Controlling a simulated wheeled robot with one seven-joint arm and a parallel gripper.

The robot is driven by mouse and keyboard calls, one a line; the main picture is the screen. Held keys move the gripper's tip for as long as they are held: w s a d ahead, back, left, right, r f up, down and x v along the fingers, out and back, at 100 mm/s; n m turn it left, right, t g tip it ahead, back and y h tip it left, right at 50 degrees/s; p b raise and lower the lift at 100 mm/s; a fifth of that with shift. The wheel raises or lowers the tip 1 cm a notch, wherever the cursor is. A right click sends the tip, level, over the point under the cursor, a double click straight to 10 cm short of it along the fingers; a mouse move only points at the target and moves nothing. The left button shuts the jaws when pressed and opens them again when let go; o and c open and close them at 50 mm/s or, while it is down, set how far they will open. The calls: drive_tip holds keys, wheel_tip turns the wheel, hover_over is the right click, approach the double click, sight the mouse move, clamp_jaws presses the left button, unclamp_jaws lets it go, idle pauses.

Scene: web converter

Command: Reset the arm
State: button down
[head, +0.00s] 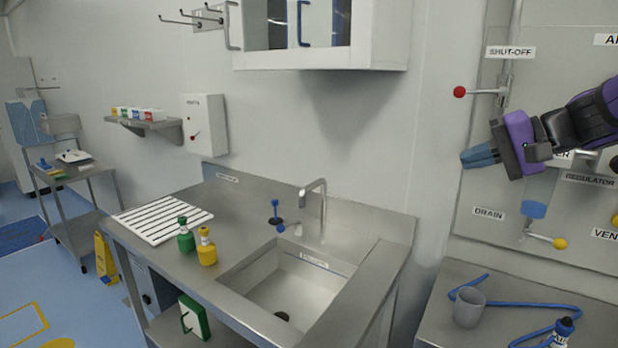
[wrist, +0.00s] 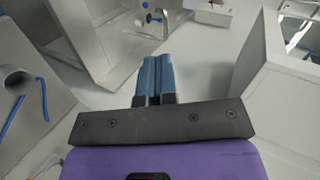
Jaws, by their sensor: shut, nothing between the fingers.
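My gripper (head: 468,158) is at the right in the head view, held in the air in front of the panel with the labelled valves. Its blue fingers point left. In the wrist view my gripper (wrist: 154,62) shows with its two blue fingers together and nothing between them. My purple and black arm reaches in from the right edge of the head view and covers part of the panel, including part of a label.
A steel sink counter (head: 383,262) stands at centre, with green (head: 186,236) and yellow (head: 206,248) bottles. A wall cabinet (head: 378,40) hangs above. At lower right, a bench (head: 436,318) holds a grey cup (head: 469,308) and blue hose (head: 520,303). Blue floor is open at left.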

drive_tip(key=s+d+f+n+h, duration=0.1)
drive_tip(key=s+h, duration=0.4)
drive_tip(key=s, duration=0.5)
drive_tip(key=s+d+f+n+g+h, duration=0.1)
drive_tip(key=s+f+n+h, duration=0.2)
drive_tip(key=s, duration=0.8)
drive_tip(key=h, duration=0.2)
drive_tip(key=shift+f+n+h, duration=0.15)
drive_tip(key=shift+n+h, duration=0.15)
